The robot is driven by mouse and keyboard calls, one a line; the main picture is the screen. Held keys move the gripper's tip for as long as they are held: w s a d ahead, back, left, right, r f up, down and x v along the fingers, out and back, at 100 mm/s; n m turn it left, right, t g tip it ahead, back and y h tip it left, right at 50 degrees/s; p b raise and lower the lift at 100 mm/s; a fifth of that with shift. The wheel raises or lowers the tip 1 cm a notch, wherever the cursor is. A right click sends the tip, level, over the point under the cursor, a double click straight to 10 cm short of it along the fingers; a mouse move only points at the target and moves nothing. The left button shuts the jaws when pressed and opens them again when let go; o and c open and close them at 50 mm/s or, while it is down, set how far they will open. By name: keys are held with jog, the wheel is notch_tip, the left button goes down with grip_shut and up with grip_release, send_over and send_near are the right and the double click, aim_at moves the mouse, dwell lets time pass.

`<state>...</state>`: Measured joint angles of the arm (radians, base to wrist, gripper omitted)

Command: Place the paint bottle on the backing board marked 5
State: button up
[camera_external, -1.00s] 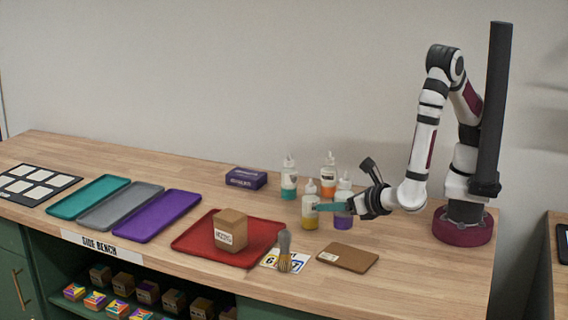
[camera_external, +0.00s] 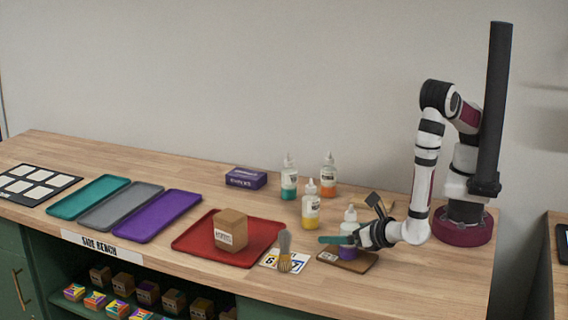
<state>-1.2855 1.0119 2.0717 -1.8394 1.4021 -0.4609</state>
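A paint bottle with purple paint (camera_external: 347,254) is upright in my gripper (camera_external: 348,240). The gripper is shut on it, with a teal finger crossing in front of the bottle. The bottle is over the brown backing board (camera_external: 362,264) at the front of the bench. I cannot tell whether its base touches the board. The board's label is hidden behind the bottle and gripper, so I cannot read its number. Other paint bottles stand farther back: yellow (camera_external: 310,212), teal (camera_external: 289,182) and orange (camera_external: 329,178).
A brush (camera_external: 284,252) stands by white number cards (camera_external: 270,261) left of the board. A red tray (camera_external: 195,242) holds a cardboard box (camera_external: 230,230). A purple box (camera_external: 245,178) is at the back. Purple (camera_external: 157,215), grey (camera_external: 122,206) and teal (camera_external: 90,197) trays lie left.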

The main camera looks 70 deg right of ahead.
jog(key=shift+s+a+r, duration=0.15)
jog(key=shift+s+r, duration=0.05)
jog(key=v, duration=1.1)
jog(key=shift+s, duration=0.2)
